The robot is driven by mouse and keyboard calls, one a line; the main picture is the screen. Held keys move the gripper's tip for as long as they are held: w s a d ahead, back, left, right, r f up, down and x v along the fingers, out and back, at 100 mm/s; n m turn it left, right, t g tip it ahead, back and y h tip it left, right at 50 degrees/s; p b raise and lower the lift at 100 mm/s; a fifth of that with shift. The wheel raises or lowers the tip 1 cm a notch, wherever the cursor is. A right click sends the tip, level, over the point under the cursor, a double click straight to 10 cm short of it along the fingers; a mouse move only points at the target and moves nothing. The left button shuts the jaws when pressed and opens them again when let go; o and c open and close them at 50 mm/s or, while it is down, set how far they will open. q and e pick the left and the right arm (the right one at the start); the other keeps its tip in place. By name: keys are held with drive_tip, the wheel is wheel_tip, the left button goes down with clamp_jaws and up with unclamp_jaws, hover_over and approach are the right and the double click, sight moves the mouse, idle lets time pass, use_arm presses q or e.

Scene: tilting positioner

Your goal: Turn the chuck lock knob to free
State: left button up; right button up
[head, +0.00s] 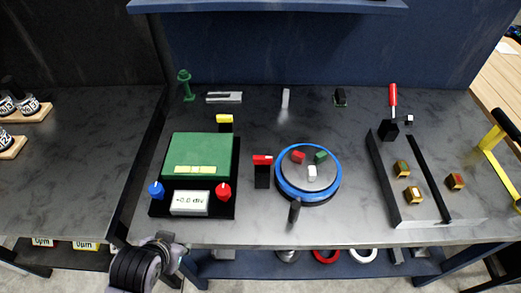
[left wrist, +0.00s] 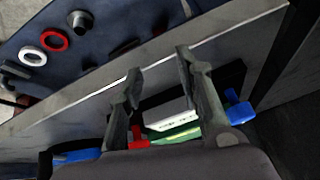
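The green-topped unit (head: 200,155) has a blue knob (head: 156,190) at its front left, a red knob (head: 223,192) at its front right and a white display (head: 190,203) between them. The round chuck (head: 309,188) has a blue rim and red, green and white pieces on top. I cannot tell which knob is the chuck lock. My left gripper (head: 165,240) is just off the front table edge, below the unit. In the left wrist view its two fingers (left wrist: 158,65) are apart and empty; the blue knob (left wrist: 240,112) and red knob (left wrist: 137,141) show beyond them. My right gripper is out of view.
A red-topped black block (head: 262,170) stands left of the chuck, and a dark handle (head: 294,210) sticks up in front of it. A tray (head: 388,190) with hex pieces is at the right. Rings and parts lie on the lower shelf (head: 240,268).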

use_arm(q)
drive_tip(key=w+r+m+t, duration=0.3)
drive_tip(key=w+r+t, duration=0.5)
drive_tip(key=w+r, duration=0.65)
drive_tip(key=w+d+r+m+t+h, duration=0.1)
drive_tip(key=w+d+r+m+t, duration=0.25)
drive_tip(key=r, duration=0.25)
drive_tip(key=w+d+r+m+t+h, duration=0.1)
drive_tip(key=w+d+r+m+t, duration=0.1)
drive_tip(key=w+r+t, duration=0.3)
drive_tip(key=s+d+r+m+g+h, duration=0.2)
drive_tip(key=d+r+m+g+h, duration=0.6)
drive_tip(key=m, duration=0.6)
drive_tip(key=s+d+r+m+g+h, duration=0.3)
drive_tip(key=d+r+m+g+h, duration=0.25)
drive_tip(key=d+m+h, duration=0.6)
drive_tip(key=m+g+y, duration=0.9)
drive_tip(key=m+y, duration=0.8)
approach(261, 157)
drive_tip(key=shift+h, duration=0.25)
drive_tip(key=p+x, duration=0.6)
drive_tip(key=x, duration=0.2)
drive_tip(key=shift+f, duration=0.25)
drive_tip(key=shift+d+f, duration=0.1)
drive_tip(key=shift+f, duration=0.35)
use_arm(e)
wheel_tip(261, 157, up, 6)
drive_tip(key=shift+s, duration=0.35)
